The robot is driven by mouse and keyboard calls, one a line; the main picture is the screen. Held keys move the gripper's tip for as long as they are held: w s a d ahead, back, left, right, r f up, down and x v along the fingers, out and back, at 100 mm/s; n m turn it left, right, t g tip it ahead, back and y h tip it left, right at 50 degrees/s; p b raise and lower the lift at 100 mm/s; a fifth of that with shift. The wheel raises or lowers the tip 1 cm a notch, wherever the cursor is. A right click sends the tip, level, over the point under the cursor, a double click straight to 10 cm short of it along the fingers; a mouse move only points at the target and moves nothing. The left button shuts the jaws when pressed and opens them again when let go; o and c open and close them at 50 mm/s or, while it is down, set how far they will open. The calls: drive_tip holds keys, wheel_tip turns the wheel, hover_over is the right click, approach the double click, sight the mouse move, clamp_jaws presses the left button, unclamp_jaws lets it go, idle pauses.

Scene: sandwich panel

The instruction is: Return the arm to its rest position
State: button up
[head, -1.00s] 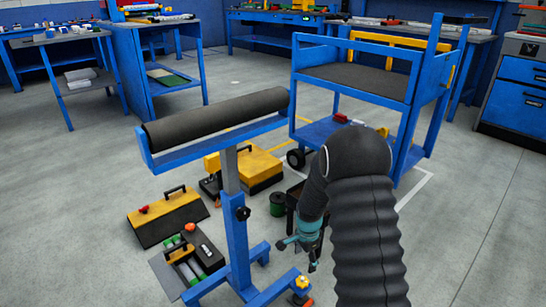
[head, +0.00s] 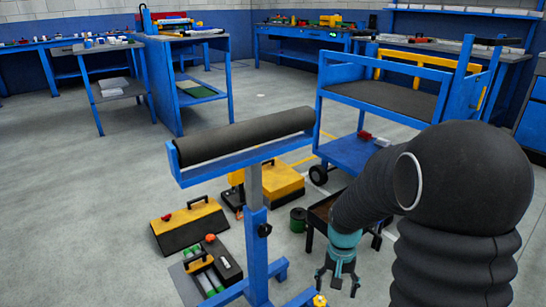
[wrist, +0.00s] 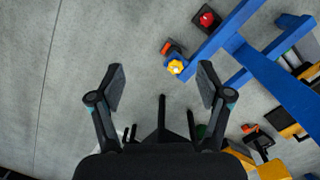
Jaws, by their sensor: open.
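My gripper (head: 338,280) hangs at the end of my black-sleeved arm, pointing down over the floor, to the right of the blue roller stand (head: 256,225). Its two fingers are spread apart with nothing between them. In the wrist view my gripper (wrist: 161,85) shows open over bare grey floor. The roller stand's blue legs (wrist: 262,62) cross the upper right of that view, apart from the fingers. A yellow knob (wrist: 175,67) lies just right of centre there.
A blue cart (head: 375,97) with a dark top stands behind my arm. Yellow-and-black toolboxes (head: 190,224) sit on the floor left of and behind the stand. A dark tray table (head: 322,212) is close behind my gripper. Open floor lies at the left.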

drive_tip(key=s+r+n+t+p, duration=0.1)
drive_tip(key=s+r+t, duration=0.1)
drive_tip(key=s+r, duration=0.3)
drive_tip(key=s+r+n+t+p, duration=0.1)
drive_tip(key=s+r, duration=0.4)
drive_tip(key=r, duration=0.7)
drive_tip(key=s+r+n+t+p, duration=0.1)
drive_tip(key=s+r+t, duration=0.3)
drive_tip(key=r, duration=0.5)
drive_tip(key=shift+s+a+r+p, duration=0.25)
drive_tip(key=shift+s+p, duration=0.65)
drive_tip(key=shift+s, duration=0.2)
